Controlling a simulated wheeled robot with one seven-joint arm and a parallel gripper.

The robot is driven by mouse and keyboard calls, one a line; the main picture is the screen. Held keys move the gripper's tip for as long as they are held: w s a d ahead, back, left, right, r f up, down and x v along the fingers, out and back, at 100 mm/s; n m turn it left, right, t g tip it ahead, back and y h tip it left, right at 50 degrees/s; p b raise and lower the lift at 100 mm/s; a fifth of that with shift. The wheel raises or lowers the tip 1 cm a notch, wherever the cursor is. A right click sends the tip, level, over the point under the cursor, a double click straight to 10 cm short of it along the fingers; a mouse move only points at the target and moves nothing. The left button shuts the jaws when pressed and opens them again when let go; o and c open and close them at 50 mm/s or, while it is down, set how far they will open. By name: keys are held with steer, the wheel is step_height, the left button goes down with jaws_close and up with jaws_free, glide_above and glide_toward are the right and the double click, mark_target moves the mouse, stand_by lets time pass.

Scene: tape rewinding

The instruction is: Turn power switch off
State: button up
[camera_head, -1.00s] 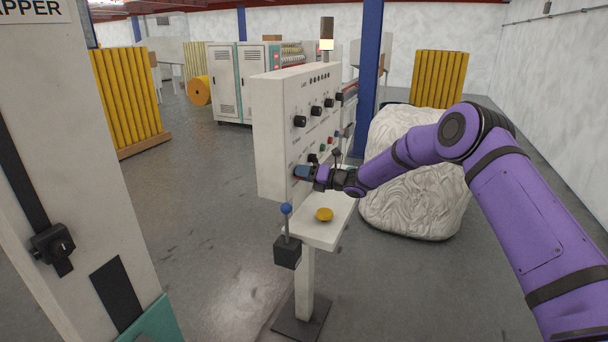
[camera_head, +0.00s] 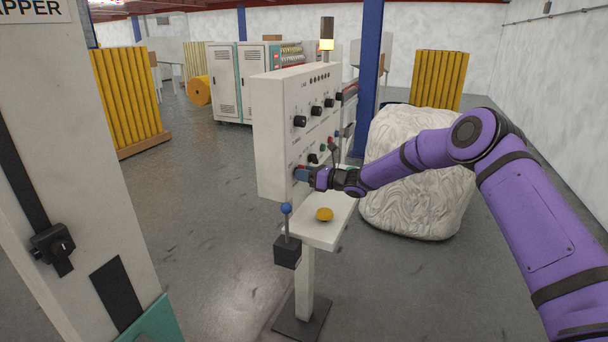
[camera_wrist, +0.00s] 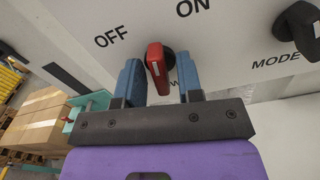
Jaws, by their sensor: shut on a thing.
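The red power switch (camera_wrist: 156,62) is a knob with a lever-like handle on the pale control panel (camera_head: 280,95). In the wrist view, the "OFF" label is to its upper left and "ON" is above right. My gripper (camera_wrist: 158,72), with blue fingers, is shut on the red handle, one finger on each side. In the head view my gripper (camera_head: 302,174) is at the panel's lower face and hides the switch. The exact angle of the handle against the labels is hard to tell.
A black "MODE" knob (camera_wrist: 298,25) sits right of the switch. Other black knobs (camera_head: 300,121) are higher on the panel. Below is a pale shelf (camera_head: 332,229) with a yellow button (camera_head: 324,214) and a blue-topped lever (camera_head: 286,209). A white wrapped bale (camera_head: 410,190) stands behind my arm.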

steer(key=n, duration=0.5)
steer(key=shift+d+n, duration=0.1)
steer(key=shift+n, duration=0.2)
steer(key=n, duration=0.5)
steer(key=shift+n, duration=0.3)
steer(key=o, duration=0.5)
steer(key=shift+o, duration=0.3)
steer(key=v, duration=1)
steer(key=shift+d, duration=0.35)
steer(key=shift+s, duration=0.1)
steer(key=shift+r, duration=0.1)
